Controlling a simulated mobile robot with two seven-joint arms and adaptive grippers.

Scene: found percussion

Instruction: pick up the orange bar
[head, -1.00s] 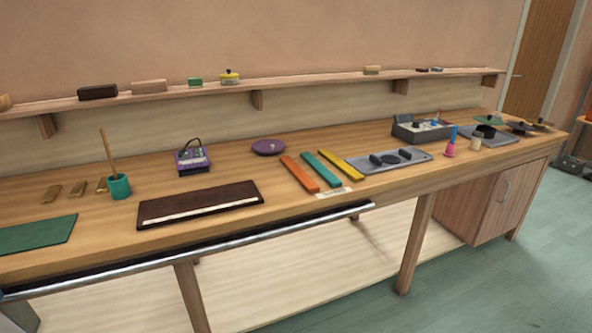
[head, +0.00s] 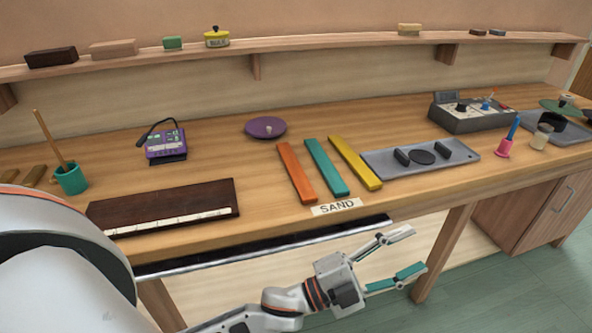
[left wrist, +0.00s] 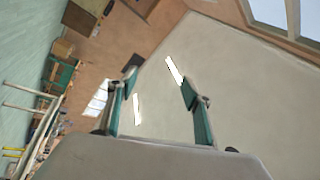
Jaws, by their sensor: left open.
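The orange bar (head: 297,172) lies flat on the wooden bench, the leftmost of three coloured bars. A teal bar (head: 326,167) and a yellow bar (head: 355,162) lie to its right with small gaps. A label reading SAND (head: 336,207) is in front of them. My left gripper (head: 408,254) is open and empty, in front of the bench and below its top edge, to the right of the orange bar. In the left wrist view my left gripper (left wrist: 158,85) faces the room's wall and ceiling, with nothing between its fingers. My right gripper is not in view.
A dark board with a white strip (head: 165,208) lies left of the bars. A grey tray (head: 465,152) with black pieces is to the right. A purple disc (head: 265,127) lies behind. A metal rail (head: 250,250) runs along the bench front.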

